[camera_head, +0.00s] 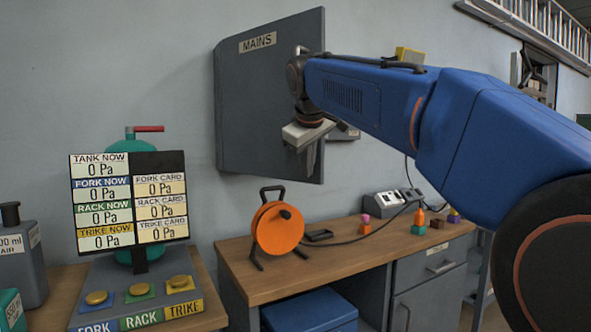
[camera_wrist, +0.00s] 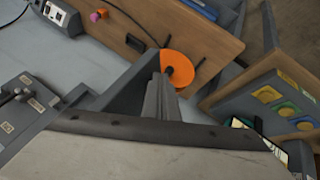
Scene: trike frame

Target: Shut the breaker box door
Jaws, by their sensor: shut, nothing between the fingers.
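The breaker box door (camera_head: 262,110), a tall dark grey panel marked MAINS, stands out from the wall in the head view. Its right edge is nearer to me than its left. A small grey part (camera_head: 346,133) shows past its right edge, perhaps the box's lower corner; the rest is hidden by the door and my arm. My gripper (camera_head: 311,160) is shut and empty, fingers down, by the door's lower right edge; I cannot tell whether it touches. In the wrist view the fingers (camera_wrist: 161,85) are together, with a grey box with switches (camera_wrist: 20,105) at the left.
A wooden bench (camera_head: 262,284) below holds an orange cable reel (camera_head: 278,228), a grey socket unit (camera_head: 390,202) and small coloured blocks. A pressure display (camera_head: 130,205) with a button panel stands at the left. A ladder (camera_head: 535,30) hangs at the upper right. Wall left of the door is clear.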

